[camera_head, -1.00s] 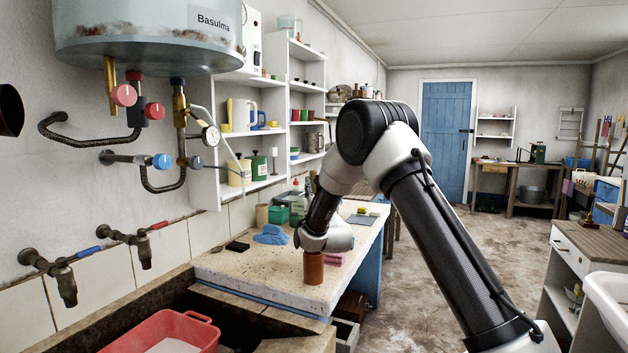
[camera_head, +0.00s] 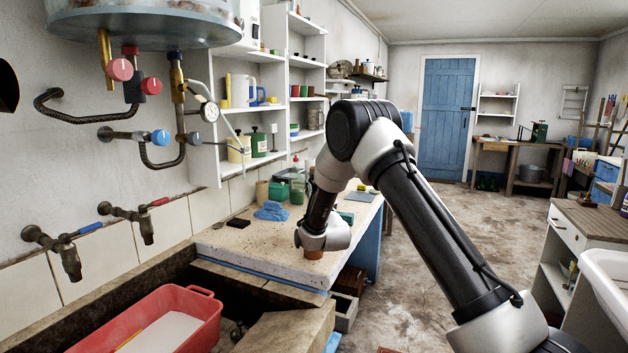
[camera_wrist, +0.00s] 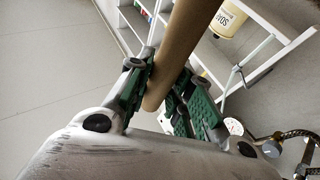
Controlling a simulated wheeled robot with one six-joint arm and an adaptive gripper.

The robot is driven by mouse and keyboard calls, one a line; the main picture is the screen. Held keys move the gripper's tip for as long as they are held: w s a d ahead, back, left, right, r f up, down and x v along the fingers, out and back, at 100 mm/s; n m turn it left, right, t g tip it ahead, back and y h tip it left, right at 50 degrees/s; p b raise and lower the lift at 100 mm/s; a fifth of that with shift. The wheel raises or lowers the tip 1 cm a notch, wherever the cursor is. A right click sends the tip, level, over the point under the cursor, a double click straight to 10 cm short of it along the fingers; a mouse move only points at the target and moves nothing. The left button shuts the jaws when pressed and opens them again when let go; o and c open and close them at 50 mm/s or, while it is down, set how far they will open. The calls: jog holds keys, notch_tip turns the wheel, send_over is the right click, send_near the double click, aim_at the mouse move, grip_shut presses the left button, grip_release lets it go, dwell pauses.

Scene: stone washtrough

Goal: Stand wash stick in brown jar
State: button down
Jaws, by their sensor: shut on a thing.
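My gripper (camera_head: 325,238) is over the stone slab, pointing away from the head camera. In the wrist view, my gripper's green-padded fingers (camera_wrist: 160,85) are closed around a tan, round wooden stick (camera_wrist: 188,42), the wash stick. One rounded end of it shows between the fingers; the other end runs out of the picture. The stick cannot be made out in the head view. The brown jar (camera_head: 314,255) stands upright on the slab. My gripper hides most of it, with only a low part showing. Whether stick and jar touch cannot be seen.
The stone slab (camera_head: 255,251) also holds a blue cloth (camera_head: 271,211), a dark block (camera_head: 239,223) and a green container (camera_head: 279,190). A red basin (camera_head: 205,318) with a thin yellow rod (camera_head: 131,340) lies in the trough. Taps (camera_head: 70,262) project at left.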

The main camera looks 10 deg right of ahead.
jog(key=c, duration=1.2)
grip_release()
jog(key=v, duration=1.2)
jog(key=shift+s, duration=0.1)
